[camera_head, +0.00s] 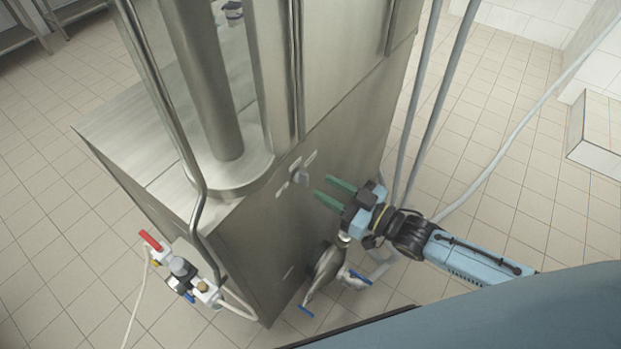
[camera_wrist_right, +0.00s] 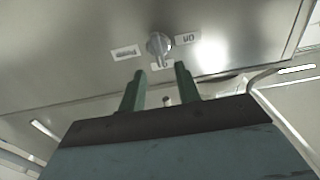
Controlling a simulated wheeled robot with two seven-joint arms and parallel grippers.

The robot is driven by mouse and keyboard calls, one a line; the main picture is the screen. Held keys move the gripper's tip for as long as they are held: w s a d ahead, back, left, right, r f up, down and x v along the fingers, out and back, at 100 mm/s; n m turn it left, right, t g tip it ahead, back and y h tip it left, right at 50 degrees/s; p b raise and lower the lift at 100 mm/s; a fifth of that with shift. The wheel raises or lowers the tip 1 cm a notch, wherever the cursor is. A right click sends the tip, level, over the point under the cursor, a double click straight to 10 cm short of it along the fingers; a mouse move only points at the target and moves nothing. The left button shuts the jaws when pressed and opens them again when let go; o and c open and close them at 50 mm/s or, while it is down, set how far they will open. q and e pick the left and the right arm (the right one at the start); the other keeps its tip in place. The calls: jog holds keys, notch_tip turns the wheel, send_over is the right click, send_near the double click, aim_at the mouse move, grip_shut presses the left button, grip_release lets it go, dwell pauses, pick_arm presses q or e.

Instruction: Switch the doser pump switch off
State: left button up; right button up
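The doser pump switch (camera_wrist_right: 158,45) is a grey rotary knob on the steel cabinet panel, with small labels around it. In the head view the switch (camera_head: 300,176) shows on the cabinet's side face. My right gripper (camera_head: 330,192) has green fingers pointing at the panel, just right of and below the switch. In the right wrist view the gripper (camera_wrist_right: 160,80) is open, its two fingers apart with nothing between them, and the knob lies beyond the fingertips. My left gripper is not in view.
The steel cabinet (camera_head: 262,240) fills the middle. A valve with a red handle (camera_head: 151,240) is at the left corner. Grey hoses (camera_head: 428,100) hang behind my right wrist. Tiled floor is open to the right.

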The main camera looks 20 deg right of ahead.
aim_at(308, 178)
jog(key=x, duration=0.5)
jog(key=shift+w+a, duration=0.1)
jog(key=shift+w, duration=0.05)
grip_shut()
